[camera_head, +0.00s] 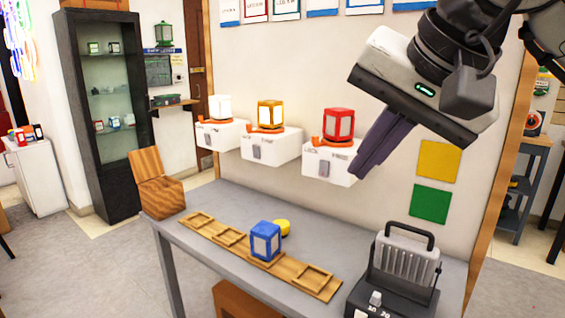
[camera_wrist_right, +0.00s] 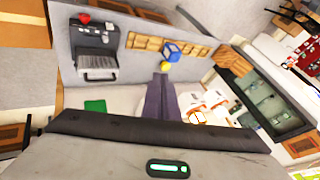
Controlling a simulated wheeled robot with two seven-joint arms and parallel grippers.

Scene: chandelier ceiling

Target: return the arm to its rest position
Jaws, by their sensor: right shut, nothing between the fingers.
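My right gripper (camera_head: 370,165) hangs in the air at the upper right of the head view, in front of the wall and the red lantern's box. Its dark fingers are together with nothing between them. The fingers also show in the right wrist view (camera_wrist_right: 161,84), pointing toward the table. My left gripper is in neither view.
A grey table (camera_head: 205,236) holds a wooden tray strip (camera_head: 200,219) with a blue lantern (camera_head: 265,241), a yellow round object (camera_head: 282,227) and a dark machine (camera_head: 402,265). White, yellow (camera_head: 270,114) and red (camera_head: 338,124) lanterns sit on wall boxes behind.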

